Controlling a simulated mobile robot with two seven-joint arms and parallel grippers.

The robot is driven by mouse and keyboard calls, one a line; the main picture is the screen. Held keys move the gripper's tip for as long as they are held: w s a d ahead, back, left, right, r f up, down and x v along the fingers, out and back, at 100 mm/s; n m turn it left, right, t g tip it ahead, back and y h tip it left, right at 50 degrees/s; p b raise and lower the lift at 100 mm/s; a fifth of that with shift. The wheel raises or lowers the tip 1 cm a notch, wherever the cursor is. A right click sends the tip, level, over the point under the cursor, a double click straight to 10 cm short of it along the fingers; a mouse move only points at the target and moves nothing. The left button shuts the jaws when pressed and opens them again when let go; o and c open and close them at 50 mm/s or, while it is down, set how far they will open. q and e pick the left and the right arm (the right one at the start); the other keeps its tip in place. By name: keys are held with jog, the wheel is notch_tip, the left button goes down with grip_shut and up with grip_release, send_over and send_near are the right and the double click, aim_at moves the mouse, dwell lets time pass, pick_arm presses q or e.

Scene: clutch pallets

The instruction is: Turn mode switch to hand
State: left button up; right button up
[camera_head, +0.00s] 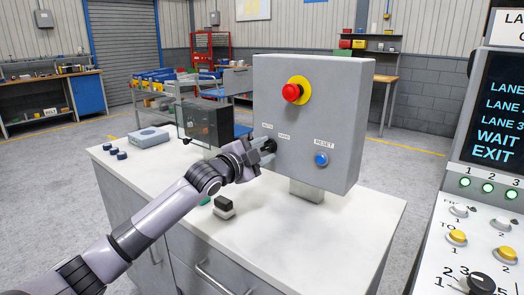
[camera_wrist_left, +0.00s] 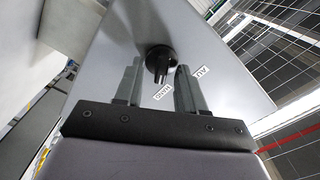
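The mode switch is a round black knob (camera_head: 269,145) on the front of a grey control box (camera_head: 330,110), below the AUTO label (camera_head: 266,125) and HAND label (camera_head: 284,136). My left gripper (camera_head: 260,149) is at the knob and partly covers it. In the left wrist view the knob (camera_wrist_left: 159,58) shows between the two finger tips of my left gripper (camera_wrist_left: 160,68). The fingers are apart, with a visible gap on each side of the knob. My right gripper is not in view.
A red emergency button (camera_head: 292,92) on a yellow ring sits above the switch. A blue RESET button (camera_head: 321,159) is to its right. The box stands on a white-topped cabinet (camera_head: 300,225). A small black-topped block (camera_head: 224,205) lies below my left wrist.

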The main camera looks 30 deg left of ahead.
pick_arm(q)
jog(key=shift+s, duration=0.15)
jog(key=s+b, duration=0.1)
jog(key=s, duration=0.6)
jog(key=shift+a, duration=0.3)
dwell(0.5)
